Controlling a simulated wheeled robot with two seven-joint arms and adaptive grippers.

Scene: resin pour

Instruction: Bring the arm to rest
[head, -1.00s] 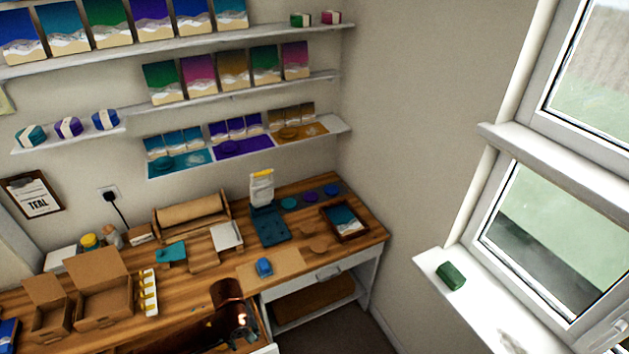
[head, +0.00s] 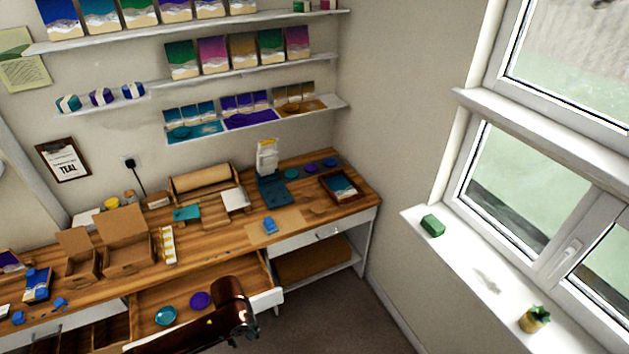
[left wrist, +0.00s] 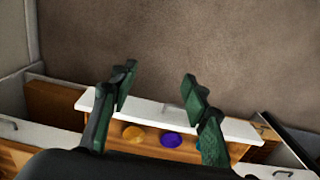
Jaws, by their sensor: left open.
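My left arm shows in the head view as a dark bronze link, with my left gripper (head: 246,330) low in front of the open drawer (head: 268,300). In the left wrist view my left gripper (left wrist: 158,77) has its two dark green fingers wide apart, with nothing between them. The fingers are above the drawer's white front, apart from the discs. A teal disc (head: 165,316) and a purple disc (head: 200,300) lie in the drawer. The left wrist view shows the purple disc (left wrist: 171,140) and an amber disc (left wrist: 133,133). My right gripper is in neither view.
Shelves of panels line the wall. The floor right of the drawer is clear.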

